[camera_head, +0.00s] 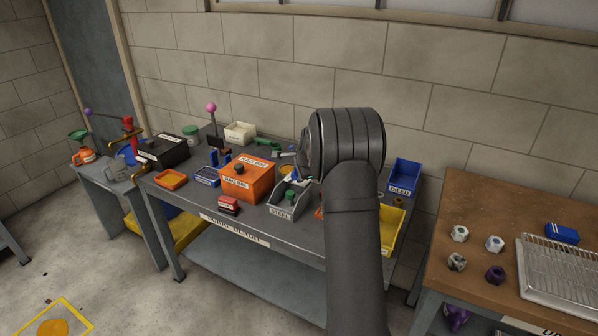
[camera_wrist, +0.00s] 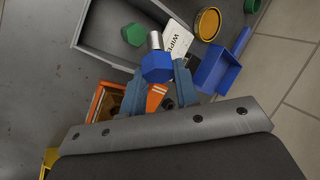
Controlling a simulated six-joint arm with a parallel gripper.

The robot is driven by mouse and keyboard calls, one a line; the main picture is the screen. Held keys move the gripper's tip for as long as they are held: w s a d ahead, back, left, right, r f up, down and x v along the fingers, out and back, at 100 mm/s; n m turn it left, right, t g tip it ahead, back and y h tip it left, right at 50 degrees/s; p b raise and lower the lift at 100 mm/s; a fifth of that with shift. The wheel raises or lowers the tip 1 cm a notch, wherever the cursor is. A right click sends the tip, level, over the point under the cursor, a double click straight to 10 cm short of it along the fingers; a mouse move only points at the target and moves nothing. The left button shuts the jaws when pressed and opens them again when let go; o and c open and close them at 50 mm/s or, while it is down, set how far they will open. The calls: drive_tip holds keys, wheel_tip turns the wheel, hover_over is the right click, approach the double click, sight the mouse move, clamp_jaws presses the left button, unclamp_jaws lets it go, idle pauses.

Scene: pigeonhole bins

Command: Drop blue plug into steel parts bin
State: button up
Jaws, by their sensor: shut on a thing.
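The blue plug (camera_wrist: 156,68) has a blue hexagonal head and a silver end. In the wrist view it sits between the fingertips of my gripper (camera_wrist: 157,82), which is shut on it. The steel parts bin is a grey open tray labelled STEEL (camera_head: 280,213) in the head view, just left of my arm. The grey tray (camera_wrist: 76,44) at the upper left of the wrist view appears to be this bin, with a green hexagonal piece (camera_wrist: 133,35) inside. The plug overlaps the tray's near right side in the picture; its height above it is unclear. My arm hides much of the gripper in the head view.
An orange box (camera_head: 247,181) stands left of the steel bin. A blue tray labelled OILED (camera_head: 402,178) and a yellow tray (camera_head: 392,228) are right of my arm. A small blue bin (camera_wrist: 218,72) and a round orange-rimmed dish (camera_wrist: 208,24) lie right of the plug.

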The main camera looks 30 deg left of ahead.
drive_tip(key=o, duration=1.2)
drive_tip(key=shift+c, duration=0.2)
drive_tip(key=v, duration=1.7)
drive_tip(key=shift+s, duration=0.2)
drive_tip(key=x, duration=1.7)
drive_tip(key=shift+w, duration=0.15)
drive_tip(key=shift+r, duration=0.6)
